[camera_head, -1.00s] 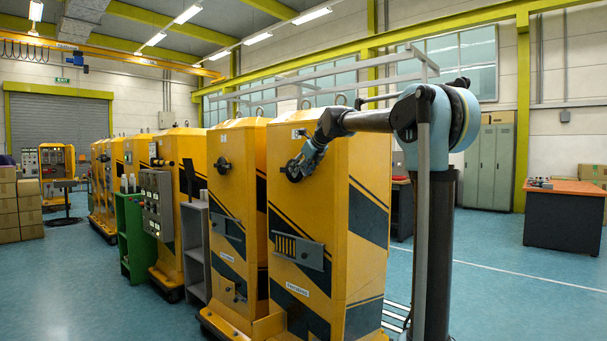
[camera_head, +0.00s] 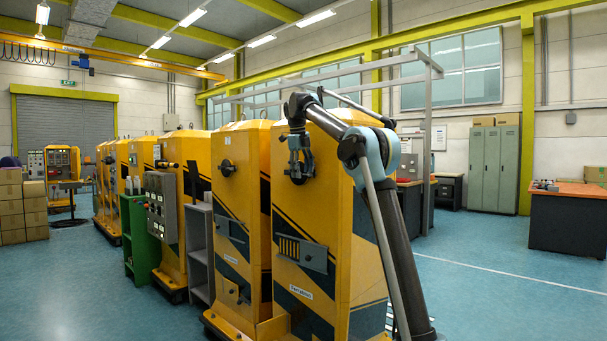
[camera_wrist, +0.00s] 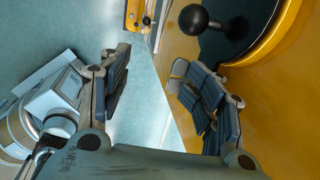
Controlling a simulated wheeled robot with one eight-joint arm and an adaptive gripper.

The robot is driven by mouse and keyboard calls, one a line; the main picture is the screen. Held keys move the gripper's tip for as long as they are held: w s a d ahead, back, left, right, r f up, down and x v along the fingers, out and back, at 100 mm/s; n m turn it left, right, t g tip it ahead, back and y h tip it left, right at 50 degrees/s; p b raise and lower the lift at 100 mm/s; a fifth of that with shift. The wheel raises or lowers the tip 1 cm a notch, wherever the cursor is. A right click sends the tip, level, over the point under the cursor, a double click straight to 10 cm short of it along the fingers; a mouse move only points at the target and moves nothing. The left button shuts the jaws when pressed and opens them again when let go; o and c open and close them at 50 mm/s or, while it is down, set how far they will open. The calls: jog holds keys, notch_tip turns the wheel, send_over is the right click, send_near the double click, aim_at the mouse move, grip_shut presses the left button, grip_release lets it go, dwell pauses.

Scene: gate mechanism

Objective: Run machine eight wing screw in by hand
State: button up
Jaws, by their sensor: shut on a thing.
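The nearest tall yellow machine (camera_head: 345,200) has dark stripes and a round dark fitting high on its front face. My gripper (camera_head: 298,172) is at that fitting, reaching down from above, and covers most of it. The wing screw itself cannot be made out there. In the wrist view the two dark-padded fingers of my gripper (camera_wrist: 160,88) flank the middle, with floor and yellow panel showing between them. The gripped part is not clear in that view. A black ball knob (camera_wrist: 194,19) on a dark round recess is beyond the right finger, apart from it.
A second yellow machine (camera_head: 240,210) stands close on the left, with more in a row behind. A control box (camera_head: 160,207), a green shelf (camera_head: 139,240) and a grey shelf (camera_head: 198,250) stand beside them. Open blue floor (camera_head: 500,290) lies to the right.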

jog(key=shift+w+f, duration=0.1)
jog(key=shift+w+d, duration=1.05)
jog(key=shift+w, duration=0.25)
jog(key=c, duration=0.8)
jog(key=shift+d, duration=0.1)
